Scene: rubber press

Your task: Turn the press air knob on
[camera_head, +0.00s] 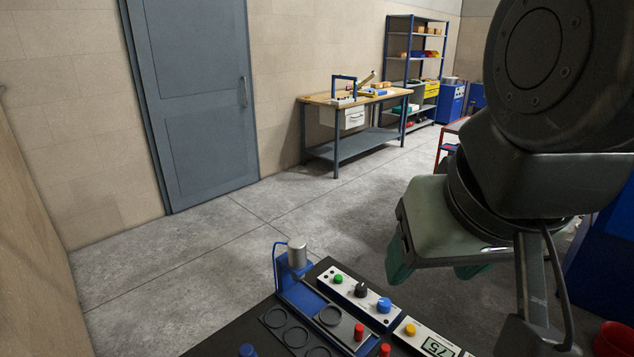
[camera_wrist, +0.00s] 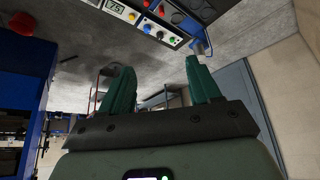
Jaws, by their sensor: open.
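A white control panel (camera_head: 349,287) at the bottom centre of the head view carries a green button (camera_head: 338,279), a black knob (camera_head: 361,290) and a blue knob (camera_head: 384,305). I cannot read which one is the press air knob. My gripper (camera_head: 433,274) is open and empty, above and to the right of the panel, apart from it. In the wrist view its two green fingers (camera_wrist: 160,82) are spread wide with nothing between them. The panel's green button (camera_wrist: 172,40) shows beyond the fingertips, near the top.
Beside the panel are a blue fixture with a silver cylinder (camera_head: 297,252), a black tray with round recesses (camera_head: 294,335), red buttons (camera_head: 359,332), and another panel with a yellow button (camera_head: 410,330) and a display (camera_head: 437,347). A workbench (camera_head: 352,135) stands farther back.

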